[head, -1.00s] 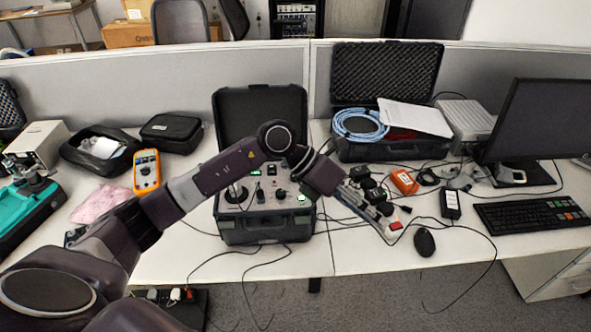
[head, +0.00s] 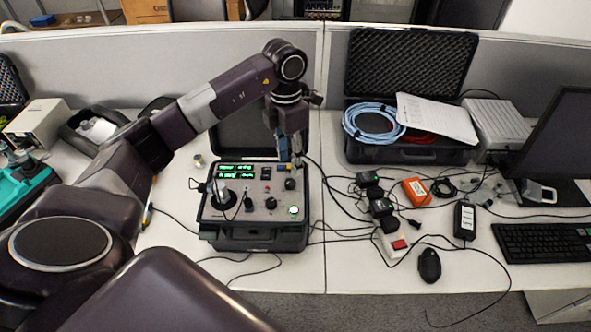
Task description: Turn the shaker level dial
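The shaker calibrator (head: 256,237) is an open black case on the desk, its lid (head: 232,132) raised behind. Its grey panel carries two green-lit displays (head: 238,170), a round shaker post (head: 223,195) at left, black knobs and a green-lit button (head: 294,210). One black knob (head: 290,184) sits at upper right and another knob (head: 271,203) lower in the middle. Which one is the level dial I cannot read. My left gripper (head: 294,160) points down just above and behind the upper right knob. Its fingers are too small to judge. My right gripper is out of view.
Right of the case lie black adapters (head: 381,207), an orange box (head: 416,191), a red-switch power strip (head: 398,245) and a mouse (head: 429,265). Another open case (head: 387,153) holds blue cable (head: 373,122). Loose cables run along the desk front. A partition stands behind.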

